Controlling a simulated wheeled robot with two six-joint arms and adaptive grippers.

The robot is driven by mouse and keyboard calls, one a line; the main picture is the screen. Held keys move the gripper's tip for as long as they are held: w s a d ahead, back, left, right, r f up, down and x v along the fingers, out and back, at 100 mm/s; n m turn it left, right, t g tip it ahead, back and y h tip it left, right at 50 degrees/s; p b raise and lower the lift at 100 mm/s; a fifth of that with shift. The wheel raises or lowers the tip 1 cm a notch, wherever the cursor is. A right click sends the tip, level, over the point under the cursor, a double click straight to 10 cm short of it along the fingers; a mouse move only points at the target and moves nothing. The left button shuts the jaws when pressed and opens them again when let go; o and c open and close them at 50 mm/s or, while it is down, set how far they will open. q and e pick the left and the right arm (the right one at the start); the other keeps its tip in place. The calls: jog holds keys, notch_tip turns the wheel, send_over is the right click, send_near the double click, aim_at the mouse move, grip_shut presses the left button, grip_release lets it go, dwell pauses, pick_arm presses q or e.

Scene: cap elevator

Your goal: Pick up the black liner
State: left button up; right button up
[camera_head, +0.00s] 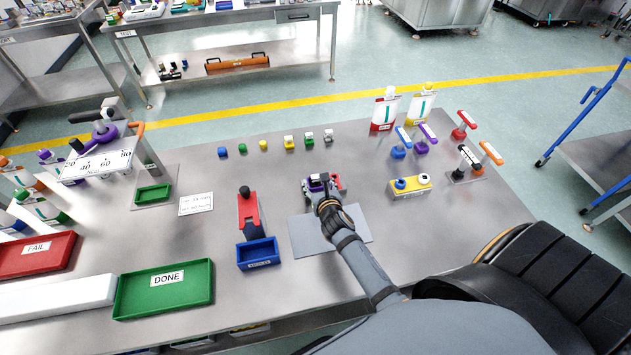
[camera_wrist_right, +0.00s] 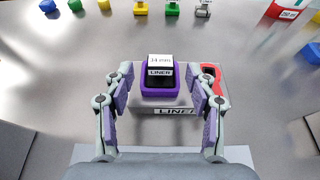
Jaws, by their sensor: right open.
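The black liner (camera_wrist_right: 160,83), with a LINER label and a white top with small print, sits in a purple holder (camera_wrist_right: 147,94) in the right wrist view. The holder stands on a grey metal block labelled LINER (camera_wrist_right: 207,110). My right gripper (camera_wrist_right: 161,88) is open, with one finger left and one right of the purple holder, and gaps show on both sides. In the head view my right gripper (camera_head: 325,201) is just in front of the liner station (camera_head: 318,183) and partly hides it. My left gripper is not in view.
A red part (camera_wrist_right: 209,73) is on the block's right. A grey mat (camera_head: 305,238) lies in front. A blue bin with a red stand (camera_head: 258,254) is to the left. Several small coloured caps (camera_head: 263,145) line up behind. A green DONE tray (camera_head: 195,289) is front left.

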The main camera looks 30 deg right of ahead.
aim_at(315, 181)
jog(key=x, duration=0.2)
jog(key=shift+w+d+f, duration=0.1)
jog(key=shift+w+f, duration=0.1)
jog(key=shift+f, duration=0.05)
jog(key=shift+s+r, duration=0.1)
jog(key=shift+s, duration=0.1)
jog(key=shift+c, duration=1.9)
jog(key=c, duration=0.7)
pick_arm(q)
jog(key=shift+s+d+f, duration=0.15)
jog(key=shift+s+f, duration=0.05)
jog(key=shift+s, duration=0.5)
pick_arm(e)
jog(key=shift+o, duration=0.2)
